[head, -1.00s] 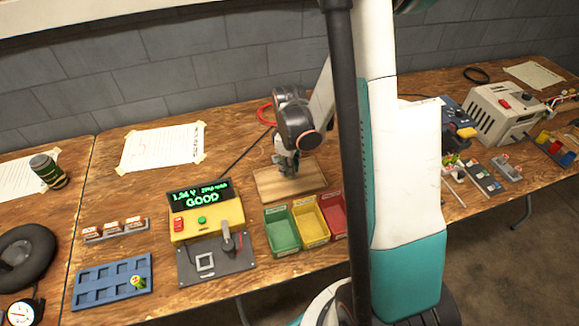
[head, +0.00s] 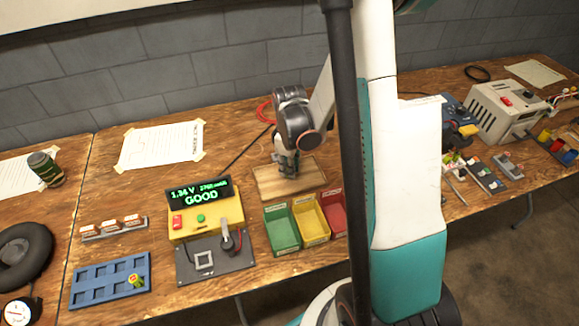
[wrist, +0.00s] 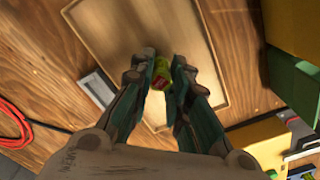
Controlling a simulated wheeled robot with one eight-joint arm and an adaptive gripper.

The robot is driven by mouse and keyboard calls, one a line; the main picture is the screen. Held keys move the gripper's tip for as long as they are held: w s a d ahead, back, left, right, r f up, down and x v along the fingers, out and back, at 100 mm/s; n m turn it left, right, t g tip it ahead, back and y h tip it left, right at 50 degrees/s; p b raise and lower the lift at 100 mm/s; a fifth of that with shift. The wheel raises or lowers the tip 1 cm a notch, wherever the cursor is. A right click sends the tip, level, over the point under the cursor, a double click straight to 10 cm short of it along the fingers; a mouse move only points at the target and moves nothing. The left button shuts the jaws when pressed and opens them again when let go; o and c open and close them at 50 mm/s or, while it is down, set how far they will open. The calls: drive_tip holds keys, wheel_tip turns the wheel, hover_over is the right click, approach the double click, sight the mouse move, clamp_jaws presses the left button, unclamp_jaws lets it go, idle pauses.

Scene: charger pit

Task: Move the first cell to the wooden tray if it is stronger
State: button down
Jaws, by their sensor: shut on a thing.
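My gripper (head: 288,170) is over the wooden tray (head: 313,181) at the back of the bench. In the wrist view my gripper (wrist: 161,72) is shut on a small yellow-green cell with a red mark (wrist: 163,71), mostly hidden by the fingers. The tray (wrist: 112,32) lies beneath it; I cannot tell whether the cell touches it. Another yellow-green cell (head: 137,281) sits in the blue rack (head: 84,283), whose other slots look empty. The yellow tester (head: 181,229) shows GOOD and about 1.34 V in green; its smaller digits are unclear.
Green (head: 282,235), yellow (head: 311,225) and red (head: 335,215) bins stand just in front of the tray. A red cable (head: 264,112) lies behind it. A taped paper (head: 160,146) is to the left, and a grey power unit (head: 500,115) far right.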

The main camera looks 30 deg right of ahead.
drive_tip(key=shift+f+b, duration=0.3)
drive_tip(key=shift+b, duration=0.05)
idle(0.4)
drive_tip(key=c, duration=1.4)
unclamp_jaws()
drive_tip(key=shift+c, duration=0.2)
drive_tip(key=shift+r, duration=0.15)
drive_tip(key=shift+r+p, duration=2.35)
drive_tip(key=shift+r, duration=1.05)
